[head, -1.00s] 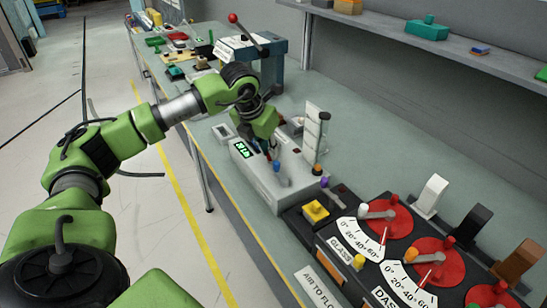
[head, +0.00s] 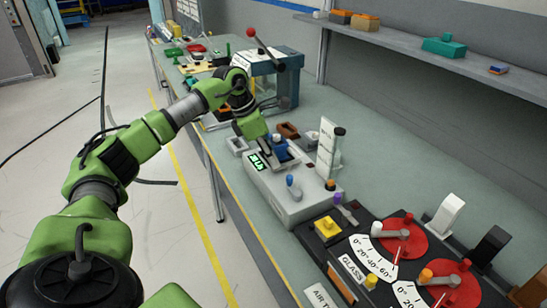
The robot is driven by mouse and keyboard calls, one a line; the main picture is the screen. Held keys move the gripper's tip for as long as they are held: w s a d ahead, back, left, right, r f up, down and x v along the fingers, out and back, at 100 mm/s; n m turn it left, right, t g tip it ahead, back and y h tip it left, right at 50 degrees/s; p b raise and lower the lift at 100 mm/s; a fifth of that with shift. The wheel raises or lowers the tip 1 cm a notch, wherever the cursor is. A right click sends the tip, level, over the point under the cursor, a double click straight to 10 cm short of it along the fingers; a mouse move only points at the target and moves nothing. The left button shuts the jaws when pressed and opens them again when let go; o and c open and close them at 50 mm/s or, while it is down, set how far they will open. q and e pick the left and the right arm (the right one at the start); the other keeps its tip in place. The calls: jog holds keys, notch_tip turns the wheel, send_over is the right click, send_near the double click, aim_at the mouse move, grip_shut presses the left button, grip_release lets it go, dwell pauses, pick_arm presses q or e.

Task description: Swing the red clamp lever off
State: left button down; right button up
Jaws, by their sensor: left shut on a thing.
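A lever with a red ball end (head: 251,32) stands tilted on the blue-grey press-like stand (head: 283,90) at the back of the bench. I cannot tell for sure that it is the clamp lever. Red knobs (head: 408,217) also show on the dial panel at the lower right. My left gripper (head: 272,150) points down at the far end of the grey box with a green display (head: 300,205), well in front of the stand. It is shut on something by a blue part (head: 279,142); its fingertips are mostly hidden. My right gripper is out of view.
Small parts lie at the bench's far end. A shelf (head: 415,48) runs along the wall.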

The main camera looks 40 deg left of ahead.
pick_arm(q)
jog(key=shift+w+a+r, duration=0.1)
dwell(0.4)
jog(key=c, duration=2)
grip_release()
jog(key=v, duration=1.2)
jog(key=shift+a, duration=0.1)
